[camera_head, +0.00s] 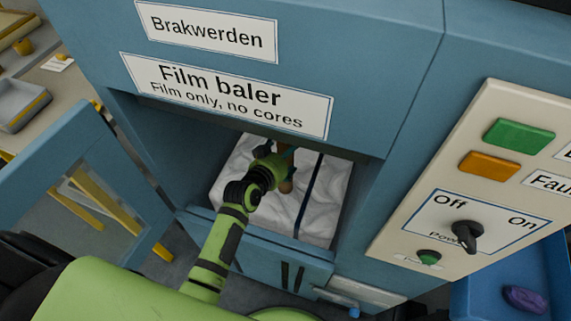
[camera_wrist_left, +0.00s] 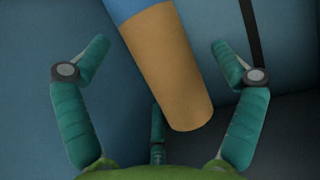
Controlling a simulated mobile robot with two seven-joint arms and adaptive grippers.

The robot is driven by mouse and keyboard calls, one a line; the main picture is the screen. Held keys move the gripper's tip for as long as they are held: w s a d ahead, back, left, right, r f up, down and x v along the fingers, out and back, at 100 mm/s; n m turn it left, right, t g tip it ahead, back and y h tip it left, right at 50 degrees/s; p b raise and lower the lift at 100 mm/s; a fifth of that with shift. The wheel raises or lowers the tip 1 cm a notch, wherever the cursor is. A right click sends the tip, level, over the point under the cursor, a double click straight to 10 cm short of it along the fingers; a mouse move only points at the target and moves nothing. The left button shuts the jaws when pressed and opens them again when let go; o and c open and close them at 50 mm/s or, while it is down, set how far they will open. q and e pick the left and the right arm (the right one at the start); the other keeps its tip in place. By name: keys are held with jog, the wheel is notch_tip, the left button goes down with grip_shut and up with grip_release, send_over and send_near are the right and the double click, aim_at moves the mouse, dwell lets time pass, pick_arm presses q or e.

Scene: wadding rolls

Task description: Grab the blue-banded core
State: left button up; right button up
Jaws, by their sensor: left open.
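The blue-banded core is a brown cardboard tube. In the left wrist view the core (camera_wrist_left: 170,75) comes in from the top, tilted, with its blue band (camera_wrist_left: 135,8) at the top edge. My left gripper (camera_wrist_left: 160,48) is open, its teal fingers apart on either side of the core, with no clear contact. In the head view my left gripper (camera_head: 276,158) reaches into the film baler's opening and hides most of the core, of which a small brown piece (camera_head: 287,185) shows. My right gripper is not in view.
White wrapped film (camera_head: 325,195) with a dark strap fills the baler chamber (camera_head: 360,165). The blue baler door (camera_head: 85,170) stands open at left. A control panel (camera_head: 480,190) is at right. A blue bin (camera_head: 500,270) holds a purple item (camera_head: 524,299).

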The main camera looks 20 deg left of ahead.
pick_arm(q)
jog(key=shift+w+d+f, duration=0.1)
jog(key=shift+w+f, duration=0.15)
jog(key=shift+w, duration=0.25)
jog(key=c, duration=1.7)
